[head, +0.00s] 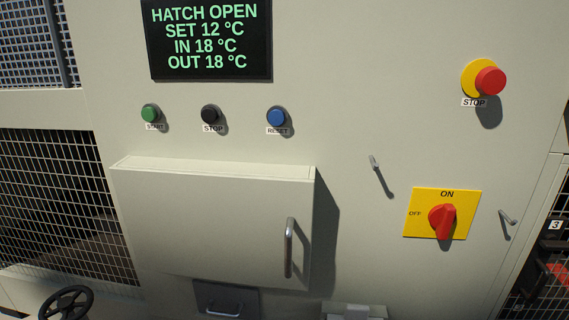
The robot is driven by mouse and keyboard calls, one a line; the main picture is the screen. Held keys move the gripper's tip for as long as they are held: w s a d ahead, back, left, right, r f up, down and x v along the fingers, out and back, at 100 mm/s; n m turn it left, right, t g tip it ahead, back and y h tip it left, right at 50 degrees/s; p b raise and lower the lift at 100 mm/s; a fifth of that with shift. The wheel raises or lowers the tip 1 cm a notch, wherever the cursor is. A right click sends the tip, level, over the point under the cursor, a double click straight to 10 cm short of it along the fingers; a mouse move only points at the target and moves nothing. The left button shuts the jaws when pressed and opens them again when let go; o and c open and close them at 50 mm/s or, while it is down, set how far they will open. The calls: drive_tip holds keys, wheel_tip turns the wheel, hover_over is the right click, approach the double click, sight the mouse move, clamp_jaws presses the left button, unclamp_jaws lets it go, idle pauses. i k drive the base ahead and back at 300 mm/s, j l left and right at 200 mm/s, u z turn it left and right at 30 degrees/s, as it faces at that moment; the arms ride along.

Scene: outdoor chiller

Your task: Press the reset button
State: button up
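The blue reset button (276,117) is on the pale cabinet front, with a RESET label just below it. It is the rightmost of three buttons in a row under the display. The display (208,40) reads HATCH OPEN, SET 12 °C, IN 18 °C, OUT 18 °C. To the left of the reset button are a black STOP button (209,114) and a green START button (150,113). My gripper is not in view.
A box-like cover (200,222) with a vertical handle (289,248) juts out below the buttons. A red emergency stop (490,81) and a red rotary switch (441,217) on a yellow plate are at right. A black handwheel (66,303) is at lower left.

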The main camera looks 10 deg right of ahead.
sight(276, 116)
drive_tip(key=k+l+z, duration=0.1)
drive_tip(key=l+z, duration=0.15)
drive_tip(key=z, duration=0.2)
drive_tip(key=l+z, duration=0.3)
drive_tip(key=z, duration=0.15)
